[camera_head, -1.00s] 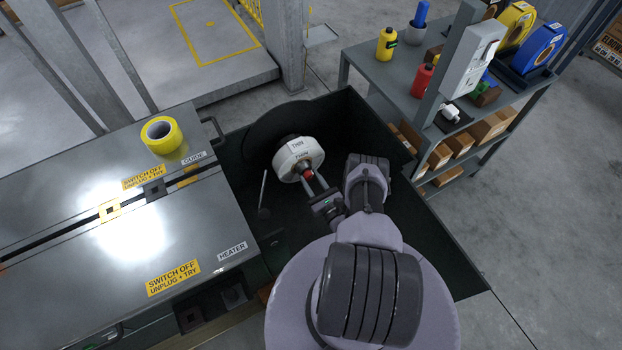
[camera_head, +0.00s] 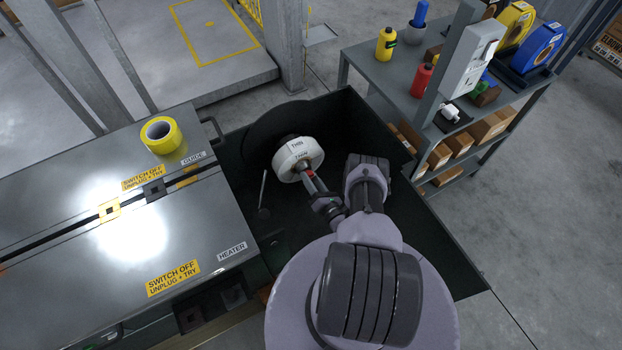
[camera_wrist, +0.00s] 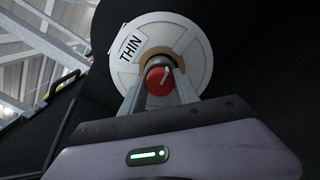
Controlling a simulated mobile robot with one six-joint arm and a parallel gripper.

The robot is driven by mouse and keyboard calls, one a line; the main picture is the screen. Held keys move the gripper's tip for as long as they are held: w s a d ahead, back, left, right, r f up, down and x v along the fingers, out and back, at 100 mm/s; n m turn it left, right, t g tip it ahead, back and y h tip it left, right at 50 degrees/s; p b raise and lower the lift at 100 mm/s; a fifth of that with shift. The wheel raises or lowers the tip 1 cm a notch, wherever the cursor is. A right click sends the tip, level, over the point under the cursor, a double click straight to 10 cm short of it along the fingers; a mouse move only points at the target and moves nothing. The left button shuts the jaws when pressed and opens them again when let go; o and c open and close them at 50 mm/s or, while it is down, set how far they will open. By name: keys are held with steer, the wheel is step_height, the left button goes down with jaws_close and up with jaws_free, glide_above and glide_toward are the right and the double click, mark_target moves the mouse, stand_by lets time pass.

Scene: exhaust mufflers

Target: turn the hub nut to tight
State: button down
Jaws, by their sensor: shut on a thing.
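The hub nut is a red knob with a pale pointer line, at the centre of a white reel in the wrist view (camera_wrist: 159,78). The reel (camera_wrist: 190,45) is marked THIN and has a tan core around the nut. In the head view the reel (camera_head: 297,155) sits inside a dark open bay, with a little of the red nut (camera_head: 310,173) showing. My gripper (camera_wrist: 160,82) has one finger on each side of the nut and is shut on it. The pointer line tilts up and right in the wrist view. The fingers partly hide the nut in the head view.
Dark bay walls (camera_head: 372,125) surround my arm and the reel. A grey machine top (camera_head: 75,215) with a yellow tape roll (camera_head: 161,135) is at left. A thin rod (camera_head: 263,188) stands left of the reel. A shelf unit (camera_head: 357,57) with bottles and boxes stands at right.

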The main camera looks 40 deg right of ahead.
steer(key=shift+w+m, duration=0.1)
steer(key=shift+m, duration=0.9)
steer(key=shift+r, duration=0.1)
steer(key=c, duration=0.9)
jaws_free()
